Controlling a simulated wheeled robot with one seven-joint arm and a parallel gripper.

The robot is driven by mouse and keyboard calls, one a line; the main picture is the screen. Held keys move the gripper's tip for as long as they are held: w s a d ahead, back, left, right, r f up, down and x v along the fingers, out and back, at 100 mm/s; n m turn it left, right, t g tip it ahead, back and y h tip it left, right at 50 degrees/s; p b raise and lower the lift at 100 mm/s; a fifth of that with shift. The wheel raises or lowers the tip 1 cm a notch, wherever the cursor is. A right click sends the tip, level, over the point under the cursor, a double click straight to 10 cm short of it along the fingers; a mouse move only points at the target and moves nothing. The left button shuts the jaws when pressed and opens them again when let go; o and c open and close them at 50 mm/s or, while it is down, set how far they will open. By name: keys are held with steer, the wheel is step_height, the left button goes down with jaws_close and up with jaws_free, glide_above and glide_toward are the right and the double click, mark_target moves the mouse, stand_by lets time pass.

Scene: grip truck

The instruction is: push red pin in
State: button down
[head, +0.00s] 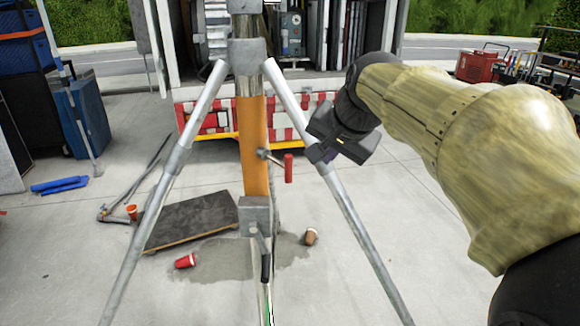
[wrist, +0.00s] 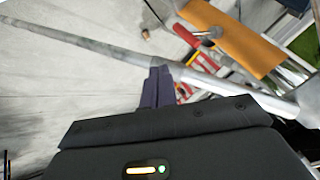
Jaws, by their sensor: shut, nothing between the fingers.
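The red pin (head: 288,168) hangs upright at the end of a short metal stub on the right side of the orange column. In the wrist view the pin (wrist: 186,36) shows beyond a grey stand leg (wrist: 90,50). My gripper (head: 325,163) is to the right of the pin and apart from it, close to the right stand leg (head: 345,200). In the wrist view my gripper's dark fingers (wrist: 160,72) are together and empty, with their tips over the leg in the picture. I cannot tell whether they touch it.
The orange column (head: 253,140) stands between splayed grey legs. A dark flat board (head: 195,220) and paper cups, one red (head: 186,261) and one brown (head: 311,236), lie on the concrete. A truck with a red-and-white rear (head: 210,122) is behind.

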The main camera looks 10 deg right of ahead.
mark_target(288, 154)
steer(key=w+a+f+p, duration=0.1)
steer(key=w+a+f, duration=0.2)
steer(key=w+f, duration=0.5)
steer(key=shift+w+p, duration=0.3)
steer(key=shift+w, duration=0.15)
steer(key=shift+a, duration=0.15)
steer(key=w+p, duration=0.1)
steer(key=w+a, duration=0.1)
steer(key=w, duration=0.1)
steer(key=w+a+p, duration=0.1)
steer(key=shift+w+a+p, duration=0.2)
steer(key=shift+w+p, duration=0.1)
steer(key=shift+s+d, duration=0.1)
steer(key=shift+d, duration=0.05)
stand_by(0.3)
